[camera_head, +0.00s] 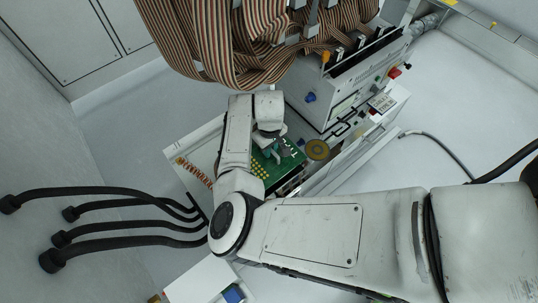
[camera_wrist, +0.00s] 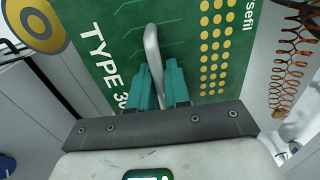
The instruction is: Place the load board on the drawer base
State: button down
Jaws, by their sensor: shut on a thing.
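The load board (camera_head: 258,183) is a green plate with yellow dots, partly hidden by my arm in the head view. In the wrist view the load board (camera_wrist: 118,22) shows the lettering "TYPE 30" and rows of yellow dots. My gripper (camera_wrist: 158,78) has its teal fingers closed on the board's pale curved handle (camera_wrist: 151,42). In the head view my gripper (camera_head: 272,150) is over the board. The drawer base (camera_head: 203,139) is a pale open drawer around and under the board. I cannot tell whether the board touches it.
Orange coils (camera_head: 195,172) line the drawer's left side, and a brass disc (camera_head: 317,150) is right of the board. The test handler (camera_head: 340,95) with ribbon cables (camera_head: 205,45) stands behind. Black hoses (camera_head: 120,240) lie at left. Open floor (camera_head: 115,130) is at far left.

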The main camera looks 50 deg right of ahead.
jog(key=f, duration=0.1)
jog(key=f+b, duration=0.2)
jog(key=shift+w+f, duration=0.25)
jog(key=c, duration=1.1)
grip_release()
